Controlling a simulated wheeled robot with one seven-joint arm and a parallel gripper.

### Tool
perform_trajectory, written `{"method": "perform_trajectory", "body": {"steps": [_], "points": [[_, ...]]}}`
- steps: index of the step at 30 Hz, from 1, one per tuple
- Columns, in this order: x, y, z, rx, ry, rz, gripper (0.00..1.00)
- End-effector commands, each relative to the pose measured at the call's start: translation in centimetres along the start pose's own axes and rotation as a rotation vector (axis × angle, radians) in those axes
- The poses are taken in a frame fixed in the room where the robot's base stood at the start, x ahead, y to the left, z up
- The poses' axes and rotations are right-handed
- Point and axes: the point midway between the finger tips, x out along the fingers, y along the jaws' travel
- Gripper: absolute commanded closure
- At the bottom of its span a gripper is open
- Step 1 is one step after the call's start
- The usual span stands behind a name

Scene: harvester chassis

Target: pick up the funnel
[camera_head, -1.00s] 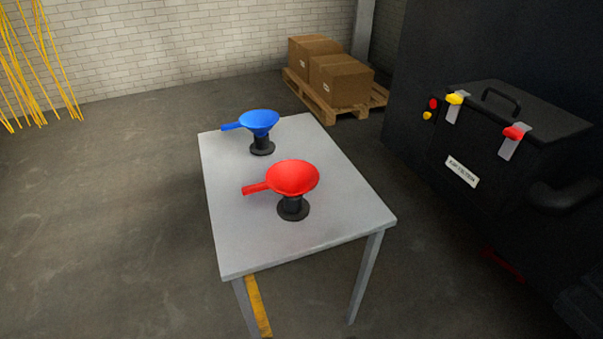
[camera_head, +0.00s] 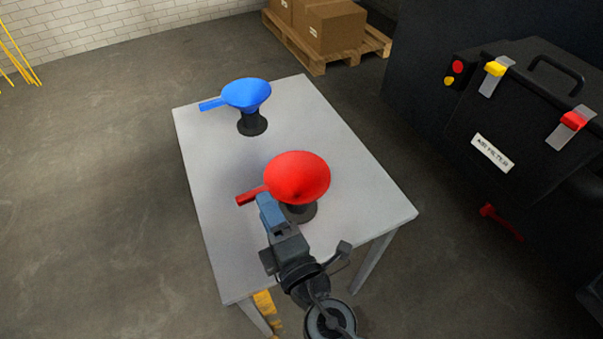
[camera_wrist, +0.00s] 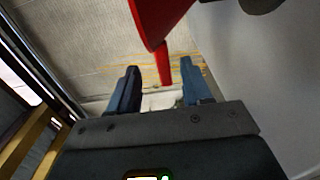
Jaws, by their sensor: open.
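The red funnel (camera_head: 298,176) rests on a black stand (camera_head: 300,212) on the near half of the grey table, its handle pointing left. The blue funnel (camera_head: 246,94) sits on another black stand (camera_head: 252,122) toward the far end, its handle also to the left. My gripper (camera_head: 266,202) is at the red funnel's near left, by its handle. In the wrist view the two dark blue fingers (camera_wrist: 160,68) are apart, and the red handle (camera_wrist: 164,62) shows between them. Whether a finger touches it cannot be told. The funnel's bowl is mostly out of the wrist view.
The table (camera_head: 350,190) has bare top to the right of both funnels. A black machine (camera_head: 530,130) with red and yellow latches stands at the right. Boxes (camera_head: 330,25) on a pallet stand behind. Floor at the left is clear.

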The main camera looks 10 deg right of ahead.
Motion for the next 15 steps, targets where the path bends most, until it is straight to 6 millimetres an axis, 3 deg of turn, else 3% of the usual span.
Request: {"method": "perform_trajectory", "body": {"steps": [15], "points": [[5.8,-0.2,-0.2,-0.002,0.001,0.001,0.51]]}}
